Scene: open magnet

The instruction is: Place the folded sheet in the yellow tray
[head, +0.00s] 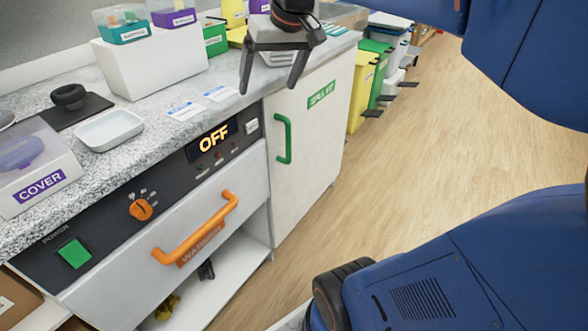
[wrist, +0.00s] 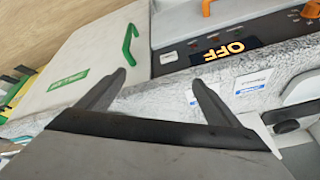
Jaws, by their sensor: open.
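My gripper (head: 268,88) is open and empty, above the counter's right end near the white cabinet. Its two dark fingers also show spread apart in the wrist view (wrist: 158,79). A low yellow item (head: 237,36) stands at the back of the counter, left of my gripper. It may be the yellow tray, but it is too small and partly hidden to tell. I cannot pick out a folded sheet for certain in either view. A pale item (head: 282,59) lies on the counter, partly hidden behind my gripper.
The speckled counter (head: 188,140) carries a white dish (head: 108,130), two labelled cards (head: 186,111) and a clear COVER box (head: 38,166). An orange drawer handle (head: 196,232) and green door handle (head: 283,139) stick out in front. Coloured bins (head: 361,92) stand behind; the wood floor at right is clear.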

